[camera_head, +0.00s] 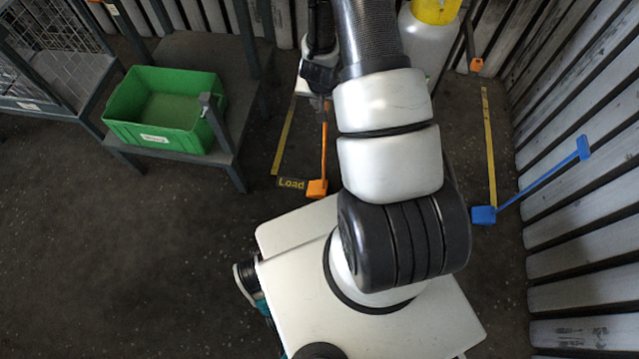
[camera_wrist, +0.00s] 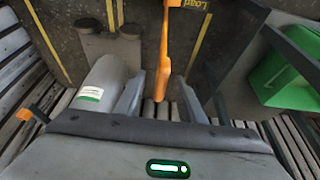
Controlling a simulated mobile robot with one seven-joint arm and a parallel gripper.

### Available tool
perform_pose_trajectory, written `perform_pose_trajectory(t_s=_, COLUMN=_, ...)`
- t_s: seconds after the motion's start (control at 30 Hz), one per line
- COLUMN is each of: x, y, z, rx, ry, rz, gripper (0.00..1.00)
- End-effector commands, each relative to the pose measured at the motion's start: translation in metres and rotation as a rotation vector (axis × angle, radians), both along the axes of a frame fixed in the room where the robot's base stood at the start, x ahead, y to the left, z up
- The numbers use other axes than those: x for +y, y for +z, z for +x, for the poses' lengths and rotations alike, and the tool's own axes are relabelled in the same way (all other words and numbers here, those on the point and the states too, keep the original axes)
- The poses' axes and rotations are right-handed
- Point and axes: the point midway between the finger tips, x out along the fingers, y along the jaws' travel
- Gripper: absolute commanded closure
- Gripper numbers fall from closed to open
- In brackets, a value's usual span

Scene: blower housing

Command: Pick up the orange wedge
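The orange wedge (camera_head: 317,188) lies on the dark floor beside the "Load" label in the head view. Its thin orange handle (camera_head: 324,140) rises toward my gripper (camera_head: 324,98), which is partly hidden behind my arm. In the wrist view the wedge block (camera_wrist: 187,3) shows at the top edge. Its handle (camera_wrist: 163,75) runs down with its wider end between the two fingers of my gripper (camera_wrist: 161,98). The fingers are apart, with a visible gap on each side of the handle.
A blue wedge (camera_head: 484,215) with a long handle lies at right by the slatted wall (camera_head: 575,210). A green bin (camera_head: 155,108) sits on a grey stand at left and shows in the wrist view (camera_wrist: 285,80). A white, yellow-topped tank (camera_head: 428,38) stands close behind my arm.

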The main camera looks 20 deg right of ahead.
Motion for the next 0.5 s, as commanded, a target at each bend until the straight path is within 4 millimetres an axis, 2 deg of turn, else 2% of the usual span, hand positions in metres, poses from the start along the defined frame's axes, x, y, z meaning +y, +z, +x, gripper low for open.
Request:
perform_pose_trajectory(t_s=0.03, x=-0.001, y=-0.007, z=0.002, rx=0.0, ry=-0.001, rz=0.0, gripper=0.64)
perform_pose_trajectory(t_s=0.23, x=-0.004, y=-0.018, z=0.006, rx=0.0, ry=0.0, rz=0.0, gripper=0.64)
perform_pose_trajectory(t_s=0.5, x=-0.012, y=-0.052, z=0.021, rx=0.001, ry=-0.001, rz=0.001, gripper=0.64)
